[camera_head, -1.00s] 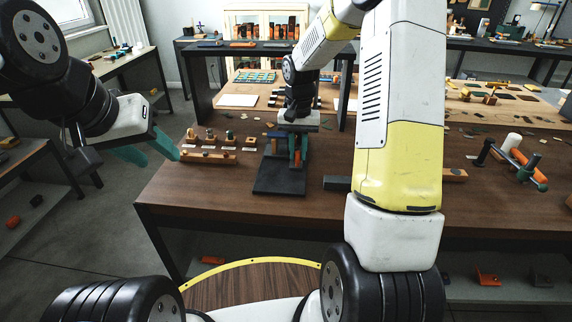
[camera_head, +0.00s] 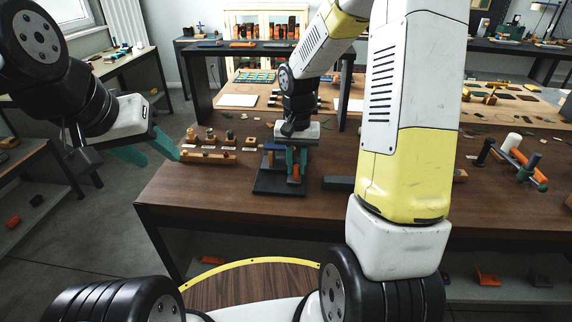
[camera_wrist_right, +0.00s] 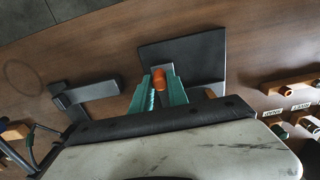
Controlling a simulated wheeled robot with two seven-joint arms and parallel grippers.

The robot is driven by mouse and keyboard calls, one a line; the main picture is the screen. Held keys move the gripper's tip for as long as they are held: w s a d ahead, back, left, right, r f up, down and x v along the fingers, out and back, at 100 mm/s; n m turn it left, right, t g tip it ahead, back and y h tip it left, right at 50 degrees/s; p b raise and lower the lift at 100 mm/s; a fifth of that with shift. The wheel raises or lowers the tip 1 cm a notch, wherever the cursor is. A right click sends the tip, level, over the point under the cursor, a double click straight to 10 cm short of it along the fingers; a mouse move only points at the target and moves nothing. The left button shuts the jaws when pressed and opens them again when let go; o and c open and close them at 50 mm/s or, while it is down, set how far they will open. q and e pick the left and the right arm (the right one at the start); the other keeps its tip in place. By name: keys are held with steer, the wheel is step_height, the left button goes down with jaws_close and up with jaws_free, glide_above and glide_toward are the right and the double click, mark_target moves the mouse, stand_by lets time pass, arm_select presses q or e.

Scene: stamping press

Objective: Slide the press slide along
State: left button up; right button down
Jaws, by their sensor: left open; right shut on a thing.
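The press (camera_head: 262,187) stands on the wooden table with a dark flat base plate, which also shows in the right wrist view (camera_wrist_right: 205,55). Its orange knob (camera_wrist_right: 159,79) sits between the teal fingers of my right gripper (camera_wrist_right: 158,92). In the head view my right gripper (camera_head: 295,165) reaches down over the base plate, shut on the orange knob (camera_head: 295,172). The slide's body is mostly hidden by the gripper. My left gripper (camera_head: 150,152) is open and empty, left of the table edge, far from the press.
A wooden rack with small knobs (camera_head: 208,157) stands left of the press. A dark block (camera_head: 338,183) lies close to its right. Clamp-like tools with orange and teal parts (camera_head: 522,165) lie at the right. A raised dark shelf (camera_head: 262,50) stands behind.

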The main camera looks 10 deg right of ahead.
steer(key=shift+s+a+r, duration=0.1)
steer(key=shift+s+a, duration=0.15)
steer(key=shift+s, duration=0.65)
steer(key=shift+s+a+f, duration=0.1)
steer(key=shift+s+a, duration=0.2)
steer(key=shift+s, duration=0.65)
steer(key=shift+s+a+r, duration=0.1)
steer(key=shift+s+a, duration=0.15)
steer(key=shift+s, duration=0.65)
steer(key=c, duration=1.2)
jaws_free()
step_height(320, 180, up, 8)
steer(key=s+d+r+n+t+y, duration=0.1)
steer(key=s+r+n+t+y, duration=0.1)
steer(key=s+r+t, duration=0.4)
steer(key=s+r+n, duration=0.1)
steer(key=s+r, duration=0.4)
steer(key=s, duration=0.1)
steer(key=shift+d+r+n, duration=0.15)
steer(key=shift+r+n, duration=0.1)
steer(key=shift+n, duration=0.15)
